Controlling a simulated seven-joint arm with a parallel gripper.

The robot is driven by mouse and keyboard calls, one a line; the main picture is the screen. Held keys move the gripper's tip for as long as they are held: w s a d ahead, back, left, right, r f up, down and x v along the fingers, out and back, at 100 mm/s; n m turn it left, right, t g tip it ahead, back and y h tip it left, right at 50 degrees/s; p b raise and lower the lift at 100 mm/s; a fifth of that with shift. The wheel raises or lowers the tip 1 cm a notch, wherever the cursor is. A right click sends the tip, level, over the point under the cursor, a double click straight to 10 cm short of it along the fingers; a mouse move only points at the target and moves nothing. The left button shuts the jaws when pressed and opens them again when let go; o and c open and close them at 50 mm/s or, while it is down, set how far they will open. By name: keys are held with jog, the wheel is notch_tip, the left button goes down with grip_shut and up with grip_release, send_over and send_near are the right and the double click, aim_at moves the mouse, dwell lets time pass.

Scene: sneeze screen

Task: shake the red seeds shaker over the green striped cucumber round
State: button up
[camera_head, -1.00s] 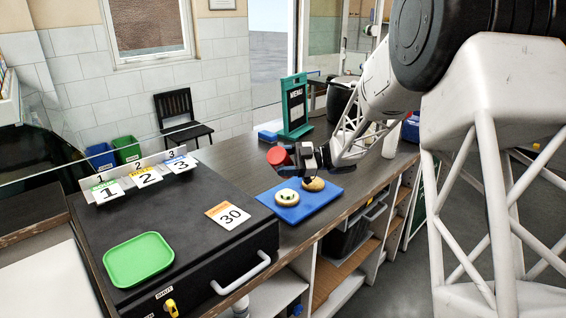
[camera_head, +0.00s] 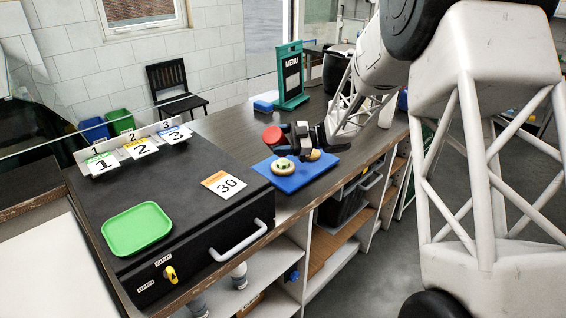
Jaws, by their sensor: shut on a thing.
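My gripper (camera_head: 300,139) is shut on the red seeds shaker (camera_head: 271,136), which shows at its left end as a red rounded piece. The shaker's exact tilt is hard to tell. It is above and slightly left of the green striped cucumber round, apart from it in the picture. The cucumber round (camera_head: 284,167) lies on a pale round piece at the left part of the blue board (camera_head: 303,182).
A black case (camera_head: 180,215) with a green tray (camera_head: 137,228), a "30" card (camera_head: 224,184) and numbered cards stands at the left. A menu sign (camera_head: 291,76) and a small blue and white block (camera_head: 265,101) are behind the board.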

aim_at(279, 130)
jog(key=shift+r, duration=1.8)
jog(key=shift+f, duration=0.1)
jog(key=shift+f, duration=1.7)
jog(key=shift+r, duration=0.15)
jog(key=shift+r, duration=1.6)
jog(key=shift+f, duration=1.75)
jog(key=shift+r, duration=0.1)
